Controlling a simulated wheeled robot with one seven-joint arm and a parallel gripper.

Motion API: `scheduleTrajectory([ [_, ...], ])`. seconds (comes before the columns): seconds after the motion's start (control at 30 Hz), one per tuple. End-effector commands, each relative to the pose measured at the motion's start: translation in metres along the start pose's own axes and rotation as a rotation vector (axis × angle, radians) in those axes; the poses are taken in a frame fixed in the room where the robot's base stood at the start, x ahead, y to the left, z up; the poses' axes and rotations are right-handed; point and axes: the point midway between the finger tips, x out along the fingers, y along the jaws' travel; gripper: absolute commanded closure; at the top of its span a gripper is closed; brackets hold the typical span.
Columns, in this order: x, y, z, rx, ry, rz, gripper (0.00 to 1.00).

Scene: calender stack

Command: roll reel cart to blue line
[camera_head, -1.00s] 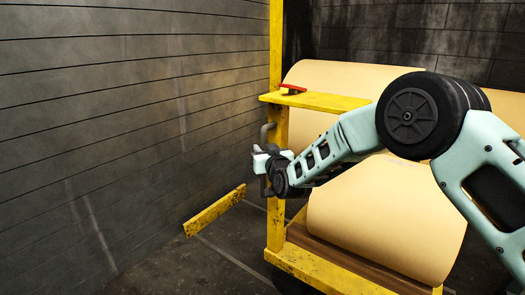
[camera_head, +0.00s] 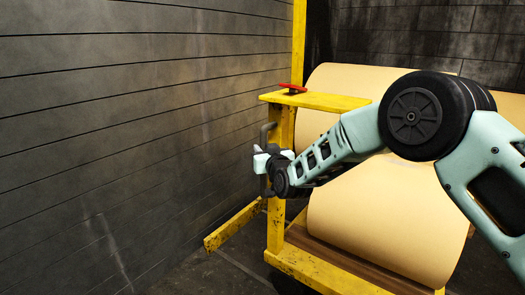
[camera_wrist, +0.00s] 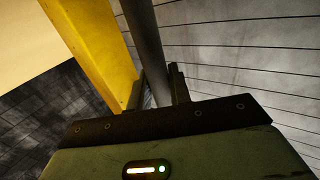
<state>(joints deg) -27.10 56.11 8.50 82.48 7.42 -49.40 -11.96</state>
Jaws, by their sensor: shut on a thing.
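The reel cart has a yellow frame (camera_head: 318,101) and carries large cream rolls (camera_head: 375,225) on a brown wooden base. A grey upright handle (camera_head: 268,134) is fixed to its left post. My gripper (camera_head: 264,160) is at this handle, left of the post, and is shut on it. In the wrist view the handle (camera_wrist: 148,45) runs down between my two dark fingers (camera_wrist: 160,90), beside the yellow post (camera_wrist: 95,45). My arm hides part of the rolls. No blue line shows in either view.
A low yellow rail (camera_head: 233,225) juts out left of the cart near the floor. A dark plank wall (camera_head: 110,120) stands on the left. A yellow pole (camera_head: 298,45) rises behind the cart. A red piece (camera_head: 294,88) is on the frame's top. Some dark floor (camera_head: 215,275) is bare at front left.

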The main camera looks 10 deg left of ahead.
Motion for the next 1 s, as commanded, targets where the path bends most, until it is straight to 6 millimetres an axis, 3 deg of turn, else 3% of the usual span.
scheduleTrajectory([
  [0.1,-0.002,-0.008,0.002,0.002,-0.005,-0.012,1.00],
  [0.13,-0.001,-0.008,0.002,0.002,-0.005,-0.012,0.75],
  [0.2,-0.001,-0.008,0.002,0.002,-0.005,-0.012,0.61],
  [0.5,-0.001,-0.003,0.001,0.001,-0.004,-0.005,0.61],
  [0.67,-0.013,-0.002,0.000,0.000,-0.004,-0.004,0.61],
  [1.0,-0.078,-0.002,0.000,0.001,-0.007,-0.005,0.61],
])
